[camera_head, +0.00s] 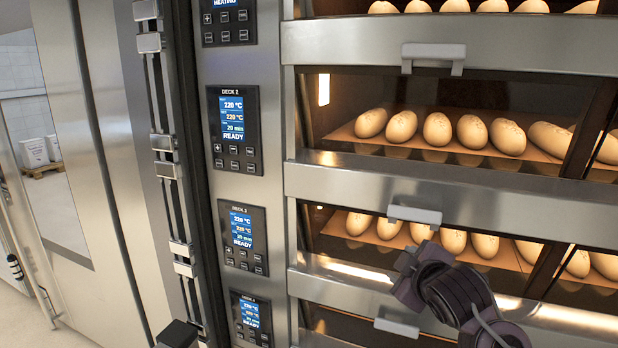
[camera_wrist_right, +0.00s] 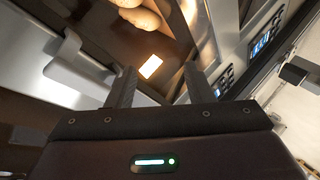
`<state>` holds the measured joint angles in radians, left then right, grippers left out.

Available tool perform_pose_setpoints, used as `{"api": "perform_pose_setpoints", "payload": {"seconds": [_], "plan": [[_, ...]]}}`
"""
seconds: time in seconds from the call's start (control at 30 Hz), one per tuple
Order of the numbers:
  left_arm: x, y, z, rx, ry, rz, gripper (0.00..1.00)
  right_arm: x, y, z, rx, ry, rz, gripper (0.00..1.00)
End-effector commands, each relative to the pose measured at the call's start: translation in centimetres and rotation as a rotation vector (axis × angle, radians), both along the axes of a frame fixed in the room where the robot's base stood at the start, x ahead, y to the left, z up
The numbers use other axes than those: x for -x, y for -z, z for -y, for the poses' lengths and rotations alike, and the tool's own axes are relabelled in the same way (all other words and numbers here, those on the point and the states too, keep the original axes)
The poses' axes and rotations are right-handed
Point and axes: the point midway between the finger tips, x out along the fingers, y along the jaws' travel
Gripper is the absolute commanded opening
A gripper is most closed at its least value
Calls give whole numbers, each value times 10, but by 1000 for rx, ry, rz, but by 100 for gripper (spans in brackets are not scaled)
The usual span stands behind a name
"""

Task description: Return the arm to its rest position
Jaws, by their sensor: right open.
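My right arm reaches in from the bottom right of the head view, and its dark wrist links (camera_head: 462,292) are in front of the lower decks. In the right wrist view my right gripper (camera_wrist_right: 158,72) is open, with its two dark fingers apart and nothing between them. A pale deck handle (camera_wrist_right: 75,60) is left of the fingers, apart from them. The lower deck handle (camera_head: 397,327) is left of and below my wrist in the head view. A black block at the bottom left edge may be part of my left gripper (camera_head: 178,335); it is mostly cut off.
The upper deck (camera_head: 225,122) and lower deck panels (camera_head: 243,238) read READY. Pale loaves (camera_head: 470,131) sit on oven decks behind glass. Door handles (camera_head: 433,57) stick out from the steel front. Floor shows at the far left (camera_head: 55,215).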

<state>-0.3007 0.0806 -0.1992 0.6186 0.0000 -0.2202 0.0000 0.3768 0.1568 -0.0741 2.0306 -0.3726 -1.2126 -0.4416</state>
Motion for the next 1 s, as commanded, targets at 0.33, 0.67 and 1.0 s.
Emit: {"api": "perform_pose_setpoints", "payload": {"seconds": [0.33, 0.67, 1.0], "plan": [[-3, -1, 0, 1, -1, 4, 36, 154, 177, 7, -315, 314, -480, 47], [-3, 0, 1, 1, 0, 4, 36, 254, 228, 9, -452, 529, -723, 47], [-2, 0, 1, 2, 0, 3, 36, 293, 275, 8, -501, 645, -845, 47]]}}
